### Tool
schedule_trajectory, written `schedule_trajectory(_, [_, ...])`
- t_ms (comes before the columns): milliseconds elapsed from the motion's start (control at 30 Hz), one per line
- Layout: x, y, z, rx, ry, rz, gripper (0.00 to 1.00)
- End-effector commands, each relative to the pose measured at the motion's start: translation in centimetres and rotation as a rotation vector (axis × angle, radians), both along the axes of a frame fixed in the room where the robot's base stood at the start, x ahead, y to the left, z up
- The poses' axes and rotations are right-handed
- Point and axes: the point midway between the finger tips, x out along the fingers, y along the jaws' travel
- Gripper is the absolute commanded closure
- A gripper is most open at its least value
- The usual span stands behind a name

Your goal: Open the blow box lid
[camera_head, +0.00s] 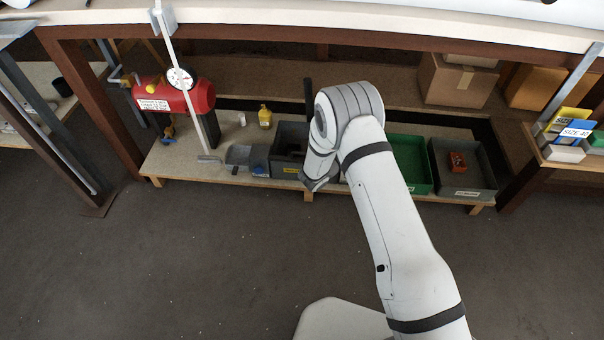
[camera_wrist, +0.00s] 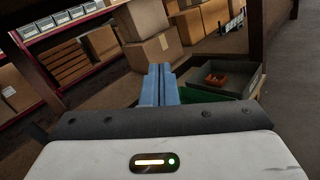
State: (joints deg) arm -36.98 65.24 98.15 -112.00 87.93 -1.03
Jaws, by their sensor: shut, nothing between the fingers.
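My gripper (camera_wrist: 160,72) shows in the wrist view with its two blue fingers pressed together and nothing between them. In the head view it is mostly hidden behind my arm. A dark grey box (camera_head: 290,135) with a yellow label stands on the low wooden shelf, just left of my wrist. It may be the blow box, but I cannot tell for sure. Its lid cannot be made out clearly. In the wrist view the fingertips point past the green bin (camera_wrist: 199,96); I cannot tell whether they touch anything.
Right of my arm are the green bin (camera_head: 408,165) and a grey bin (camera_head: 477,180) holding an orange-red object (camera_head: 457,162). Left are a yellow bottle (camera_head: 265,117) and a red tank (camera_head: 180,98). Cardboard boxes (camera_head: 455,82) stand behind. The floor in front is clear.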

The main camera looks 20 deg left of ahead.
Motion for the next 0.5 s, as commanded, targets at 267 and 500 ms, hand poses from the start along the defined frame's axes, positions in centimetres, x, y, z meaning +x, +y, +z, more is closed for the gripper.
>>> schedule_trajectory(267, [-4.8, 12.6, -19.5, -0.215, -0.048, 0.493, 1.0])
schedule_trajectory(500, [-9.2, 17.1, -27.1, -0.274, -0.081, 0.721, 1.0])
